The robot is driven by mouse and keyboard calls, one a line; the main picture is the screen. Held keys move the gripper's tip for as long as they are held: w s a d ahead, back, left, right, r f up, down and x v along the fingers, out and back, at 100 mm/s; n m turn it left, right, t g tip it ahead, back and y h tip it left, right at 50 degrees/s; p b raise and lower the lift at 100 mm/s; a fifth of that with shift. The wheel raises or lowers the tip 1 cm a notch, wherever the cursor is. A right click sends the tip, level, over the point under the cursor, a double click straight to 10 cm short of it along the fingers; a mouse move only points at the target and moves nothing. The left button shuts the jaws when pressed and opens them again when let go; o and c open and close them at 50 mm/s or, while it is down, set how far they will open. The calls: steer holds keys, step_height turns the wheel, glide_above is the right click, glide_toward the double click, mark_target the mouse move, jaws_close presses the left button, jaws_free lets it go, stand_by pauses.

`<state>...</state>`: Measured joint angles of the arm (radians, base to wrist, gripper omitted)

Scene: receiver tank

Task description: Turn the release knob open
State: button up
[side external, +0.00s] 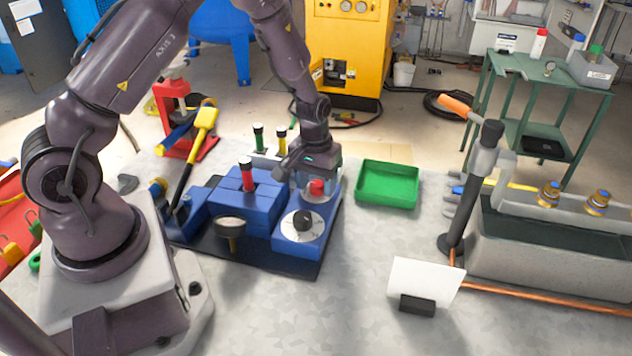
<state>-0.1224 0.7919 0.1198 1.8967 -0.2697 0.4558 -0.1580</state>
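A blue unit (250,205) stands on a dark base in the middle of the bench. On its right part is a round white dial plate with a black knob (303,222), which looks like the release knob. Behind the dial is a red knob or button (317,187), seemingly within a clear guard. My gripper (310,178) points down at the guard, behind and above the black knob and apart from it. Its fingers are small and partly lost against the guard, so their opening and any contact are unclear.
A green tray (388,184) lies to the right. A white card (426,281) and a grey trough (550,245) stand farther right.

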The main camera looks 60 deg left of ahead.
mark_target(314, 183)
step_height(314, 183, up, 13)
steer(key=shift+s+a, duration=0.15)
steer(key=shift+a, duration=0.05)
stand_by(0.6)
steer(key=s+d+r+m+t, duration=0.2)
steer(key=s+d+r+m, duration=0.1)
steer(key=s+r, duration=0.5)
steer(key=s+d+r+m+t, duration=0.3)
steer(key=s+d+r+m, duration=0.1)
steer(key=s+r, duration=0.4)
steer(key=shift+s+d+r, duration=0.35)
steer(key=shift+s+d, duration=0.35)
steer(key=shift+s, duration=0.5)
